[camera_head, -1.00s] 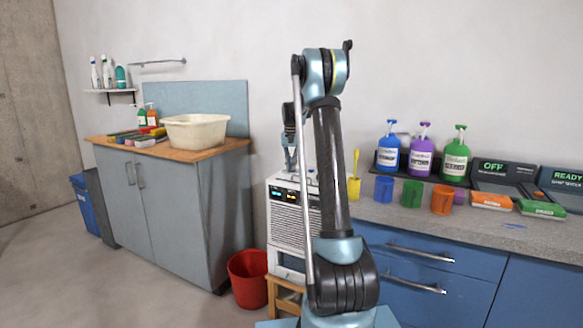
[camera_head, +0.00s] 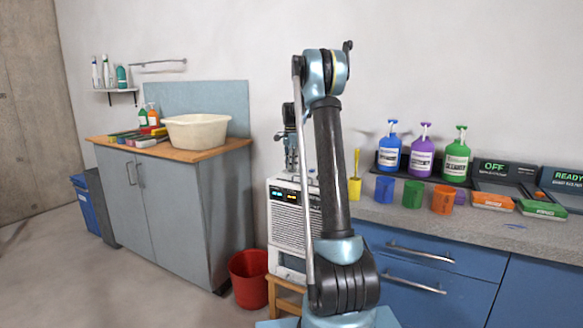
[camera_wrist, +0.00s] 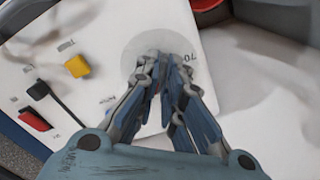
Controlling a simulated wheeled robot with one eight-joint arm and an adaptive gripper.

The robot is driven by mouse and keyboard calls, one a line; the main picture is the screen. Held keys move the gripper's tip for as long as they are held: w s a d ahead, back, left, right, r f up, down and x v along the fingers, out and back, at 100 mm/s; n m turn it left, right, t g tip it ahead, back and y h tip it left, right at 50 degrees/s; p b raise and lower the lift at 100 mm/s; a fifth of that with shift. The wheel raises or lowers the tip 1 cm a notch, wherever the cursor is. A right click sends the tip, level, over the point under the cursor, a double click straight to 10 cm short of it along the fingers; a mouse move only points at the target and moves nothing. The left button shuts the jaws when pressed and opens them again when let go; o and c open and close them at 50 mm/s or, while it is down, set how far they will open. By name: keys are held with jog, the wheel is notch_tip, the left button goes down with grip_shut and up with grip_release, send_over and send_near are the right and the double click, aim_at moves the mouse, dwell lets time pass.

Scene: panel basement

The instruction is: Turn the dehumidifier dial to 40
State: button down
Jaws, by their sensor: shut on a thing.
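The white dehumidifier (camera_head: 290,215) stands on a wooden stool (camera_head: 285,295) in the head view, with a lit display and a slatted front. The wrist view shows its pale top panel (camera_wrist: 105,25), with a round grey dial scale (camera_wrist: 138,52) and the number 70 at its right. My gripper (camera_wrist: 165,80) is over this scale, its blue-grey fingers drawn together and shut on the dial knob, which they hide. The pointer and the 40 mark cannot be seen. In the head view my gripper (camera_head: 291,168) is just above the dehumidifier's top, partly behind my arm.
A yellow knob (camera_wrist: 77,66), a black switch (camera_wrist: 38,90) and a red switch (camera_wrist: 34,120) are on the panel. A red bucket (camera_head: 249,278) stands left of the stool. A grey cabinet (camera_head: 180,210) and a blue drawer counter (camera_head: 440,260) flank the dehumidifier.

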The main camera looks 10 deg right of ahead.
jog(key=shift+m, duration=0.6)
jog(key=c, duration=1.7)
grip_release()
jog(key=shift+r, duration=0.15)
notch_tip(320, 180, up, 12)
jog(key=shift+f, duration=0.15)
